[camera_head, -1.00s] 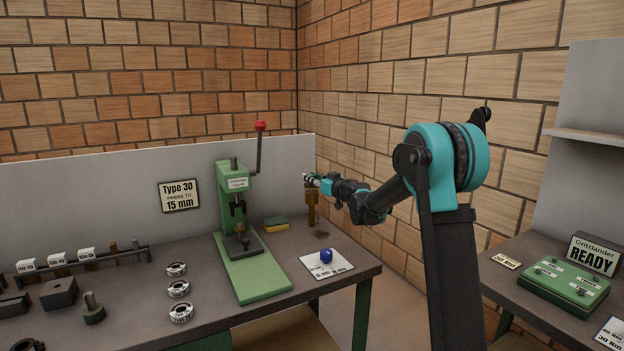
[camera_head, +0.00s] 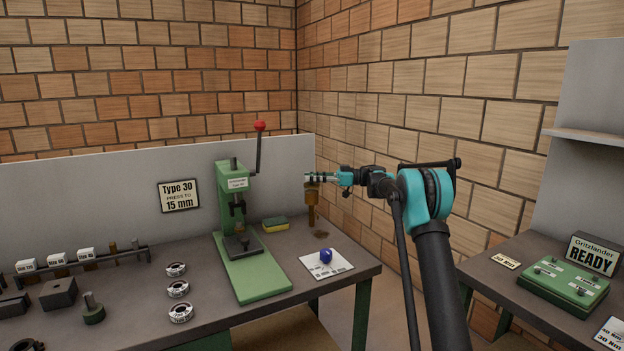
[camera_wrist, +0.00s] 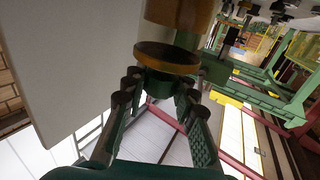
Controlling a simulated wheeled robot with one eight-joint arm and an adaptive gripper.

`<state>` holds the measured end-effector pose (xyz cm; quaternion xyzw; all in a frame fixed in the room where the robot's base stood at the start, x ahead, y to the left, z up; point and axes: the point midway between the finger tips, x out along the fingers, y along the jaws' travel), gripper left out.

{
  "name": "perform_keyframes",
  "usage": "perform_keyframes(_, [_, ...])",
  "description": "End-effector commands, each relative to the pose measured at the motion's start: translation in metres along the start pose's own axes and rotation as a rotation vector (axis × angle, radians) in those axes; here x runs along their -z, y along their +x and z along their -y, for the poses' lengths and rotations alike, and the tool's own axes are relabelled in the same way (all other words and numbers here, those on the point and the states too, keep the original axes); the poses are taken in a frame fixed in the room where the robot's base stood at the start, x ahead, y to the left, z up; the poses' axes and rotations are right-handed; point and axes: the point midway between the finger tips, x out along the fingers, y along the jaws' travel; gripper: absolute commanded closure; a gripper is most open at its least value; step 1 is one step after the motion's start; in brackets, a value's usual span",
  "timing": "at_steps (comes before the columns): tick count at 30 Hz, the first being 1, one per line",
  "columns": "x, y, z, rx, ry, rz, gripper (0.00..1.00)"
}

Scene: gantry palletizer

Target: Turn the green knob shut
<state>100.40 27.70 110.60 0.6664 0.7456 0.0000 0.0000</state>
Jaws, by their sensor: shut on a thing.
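The green knob (camera_wrist: 160,84) shows in the wrist view as a small dark green piece at the end of a brass-coloured body (camera_wrist: 180,25) with an orange-brown rim. My gripper (camera_wrist: 160,90) has one finger on each side of the knob and is shut on it; the fingertips partly cover it. In the head view my gripper (camera_head: 316,178) lies level at the top of the brass-coloured body (camera_head: 312,208), which is at the back right of the bench. The knob cannot be made out there, and its turned position cannot be told.
A green press (camera_head: 236,205) with a red-tipped lever stands left of my gripper. A yellow-green sponge (camera_head: 275,224) and a white card (camera_head: 312,266) with a blue knob-like piece (camera_head: 326,256) lie on the bench (camera_head: 350,272). The grey panel and brick wall are close behind.

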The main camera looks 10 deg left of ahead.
Motion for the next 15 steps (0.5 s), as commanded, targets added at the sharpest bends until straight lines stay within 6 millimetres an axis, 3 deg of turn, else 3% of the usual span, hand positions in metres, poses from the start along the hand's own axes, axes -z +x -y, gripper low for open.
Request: perform_keyframes(15, [-0.0001, 0.0006, -0.0003, 0.216, 0.0, 0.0, 1.0])
